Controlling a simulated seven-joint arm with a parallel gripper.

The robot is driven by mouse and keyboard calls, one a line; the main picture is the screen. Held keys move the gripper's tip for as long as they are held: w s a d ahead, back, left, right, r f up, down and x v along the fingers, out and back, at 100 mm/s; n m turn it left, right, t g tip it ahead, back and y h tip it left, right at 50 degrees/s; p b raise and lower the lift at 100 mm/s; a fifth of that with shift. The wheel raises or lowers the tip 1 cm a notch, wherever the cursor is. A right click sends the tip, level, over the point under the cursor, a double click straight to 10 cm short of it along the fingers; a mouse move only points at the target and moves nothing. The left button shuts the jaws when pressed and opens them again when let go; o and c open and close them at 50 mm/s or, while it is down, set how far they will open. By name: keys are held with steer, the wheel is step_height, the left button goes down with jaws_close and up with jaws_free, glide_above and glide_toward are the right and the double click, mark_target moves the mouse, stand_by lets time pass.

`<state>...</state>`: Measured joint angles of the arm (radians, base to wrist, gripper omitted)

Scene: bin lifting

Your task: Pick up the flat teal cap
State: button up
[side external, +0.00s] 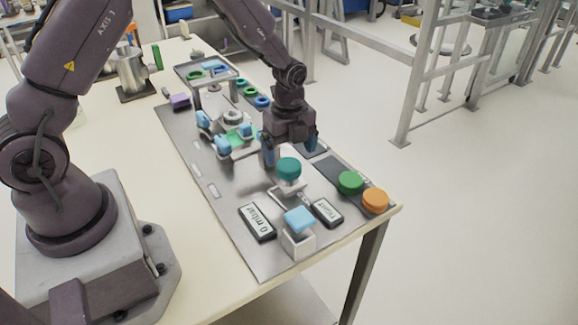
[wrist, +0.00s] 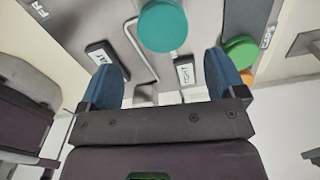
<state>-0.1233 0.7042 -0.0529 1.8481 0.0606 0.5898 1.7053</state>
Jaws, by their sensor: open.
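The flat teal cap (side external: 289,168) is a round disc on top of a small pale stand near the middle of the grey work plate. In the wrist view the teal cap (wrist: 162,25) lies ahead of my fingers, roughly centred between them. My gripper (side external: 290,150) is open, with blue fingertips, and hangs close behind and above the cap in the side view. In the wrist view my gripper (wrist: 165,75) has nothing between its two blue fingers. I cannot tell from the side view whether a finger touches the cap.
A green cap (side external: 350,182) and an orange cap (side external: 375,200) stand to the right. A light-blue block (side external: 299,219) on a white holder and two labelled displays (side external: 257,222) (side external: 327,212) are in front. A fixture with blue clamps (side external: 222,146) is at the left.

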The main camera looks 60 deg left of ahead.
mark_target(290, 165)
steer(key=f, duration=0.5)
steer(key=shift+w+a, duration=0.35)
steer(key=c, duration=1.1)
steer(key=shift+r, duration=0.1)
steer(key=shift+r, duration=0.6)
steer(key=shift+s+d+r, duration=0.25)
steer(key=shift+s+r, duration=2.1)
steer(key=shift+r, duration=0.2)
steer(key=shift+s+d+r, duration=0.2)
steer(key=shift+s+r, duration=2.1)
steer(key=shift+r, duration=0.2)
steer(key=shift+s+d+r, duration=0.25)
steer(key=shift+s+r, duration=2.1)
steer(key=shift+r, duration=0.2)
